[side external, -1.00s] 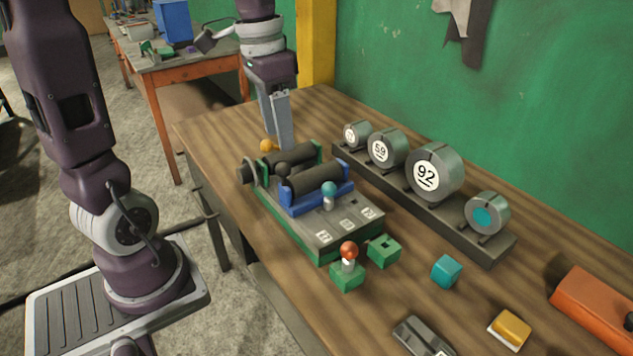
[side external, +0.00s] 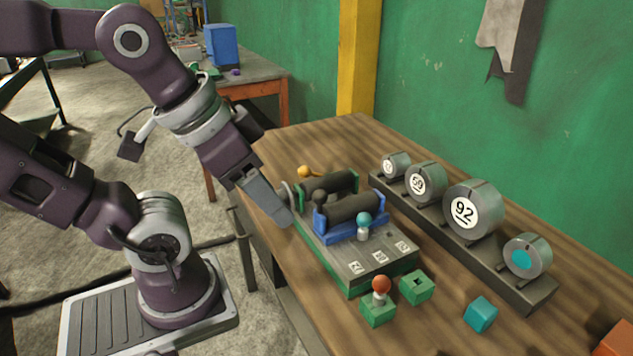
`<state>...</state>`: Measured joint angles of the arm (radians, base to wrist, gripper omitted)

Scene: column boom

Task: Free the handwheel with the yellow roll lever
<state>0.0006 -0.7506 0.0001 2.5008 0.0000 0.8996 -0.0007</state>
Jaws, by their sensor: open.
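The roller device (side external: 345,262) is a green base with grey top, a blue-framed dark roller (side external: 355,207) in front and a green-framed one behind. The yellow roll lever (side external: 305,171) has a round knob at the device's far left end. A grey disc (side external: 286,190), apparently the handwheel, is at the left end, partly hidden by my gripper. My gripper (side external: 282,214) points down and right, tilted, its tips beside the disc and the base's left edge. It is open, seen nearly edge-on; whether it touches the disc cannot be told. It holds nothing visible.
A black ball knob (side external: 319,197) and a teal-topped lever (side external: 364,219) stand on the device. A red-topped peg in a green block (side external: 378,312), another green block (side external: 417,288) and a teal cube (side external: 481,314) lie in front. A rack of numbered drums (side external: 470,243) stands right.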

